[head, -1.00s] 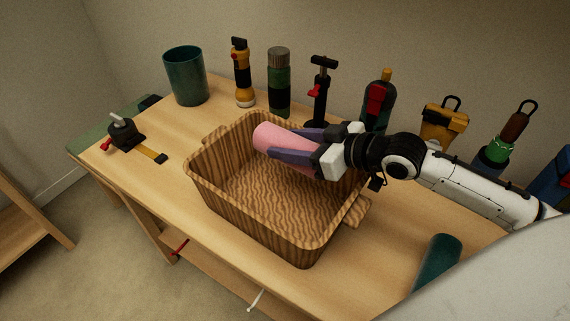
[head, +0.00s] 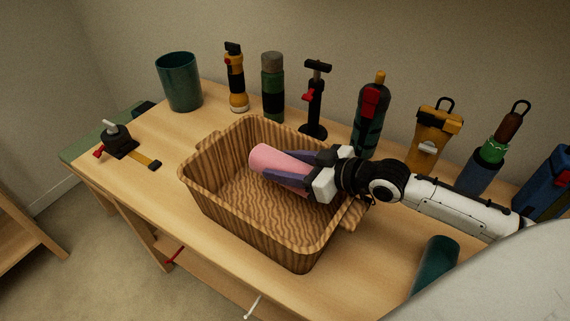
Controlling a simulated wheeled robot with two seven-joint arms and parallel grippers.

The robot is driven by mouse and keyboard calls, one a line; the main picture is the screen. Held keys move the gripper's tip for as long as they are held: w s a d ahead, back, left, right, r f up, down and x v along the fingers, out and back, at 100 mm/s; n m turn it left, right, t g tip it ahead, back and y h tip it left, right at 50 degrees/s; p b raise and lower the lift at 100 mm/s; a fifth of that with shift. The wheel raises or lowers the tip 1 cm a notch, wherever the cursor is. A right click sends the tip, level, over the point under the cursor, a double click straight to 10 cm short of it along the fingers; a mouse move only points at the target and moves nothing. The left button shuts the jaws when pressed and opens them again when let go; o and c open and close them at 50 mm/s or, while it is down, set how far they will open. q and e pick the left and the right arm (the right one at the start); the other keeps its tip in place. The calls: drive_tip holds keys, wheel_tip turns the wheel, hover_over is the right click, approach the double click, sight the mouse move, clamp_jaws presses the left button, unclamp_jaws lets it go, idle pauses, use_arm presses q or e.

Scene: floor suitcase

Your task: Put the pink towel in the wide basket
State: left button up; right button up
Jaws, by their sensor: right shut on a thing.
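The pink towel (head: 268,159) is a rolled pink cylinder inside the wide basket's opening. My right gripper (head: 282,172) is shut on it, with dark purple fingers along its sides. The wide basket (head: 225,212) is a brown wood-striped bin with side handles, standing upright on the table. The gripper and towel are over the basket's right half, below or near rim height. I cannot tell whether the towel touches the basket floor. My left gripper is not in view.
A teal cup (head: 179,82), a yellow flashlight (head: 235,78), a green bottle (head: 272,88) and a black pump (head: 315,100) stand behind the basket. Several more items stand at the right. A strap tool (head: 119,141) lies at the left. A teal cylinder (head: 435,262) is at the front right.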

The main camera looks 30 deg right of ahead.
drive_tip(key=shift+s+f, duration=0.15)
drive_tip(key=shift+f, duration=0.25)
drive_tip(key=o, duration=0.9)
drive_tip(key=shift+f, duration=0.15)
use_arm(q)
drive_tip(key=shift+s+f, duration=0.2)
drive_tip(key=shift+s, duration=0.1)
use_arm(e)
drive_tip(key=shift+o, duration=1.2)
drive_tip(key=shift+s+f, duration=0.1)
drive_tip(key=shift+f, duration=0.05)
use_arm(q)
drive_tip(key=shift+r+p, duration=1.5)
use_arm(e)
drive_tip(key=r+v, duration=0.2)
drive_tip(key=v, duration=1)
drive_tip(key=shift+w, duration=0.2)
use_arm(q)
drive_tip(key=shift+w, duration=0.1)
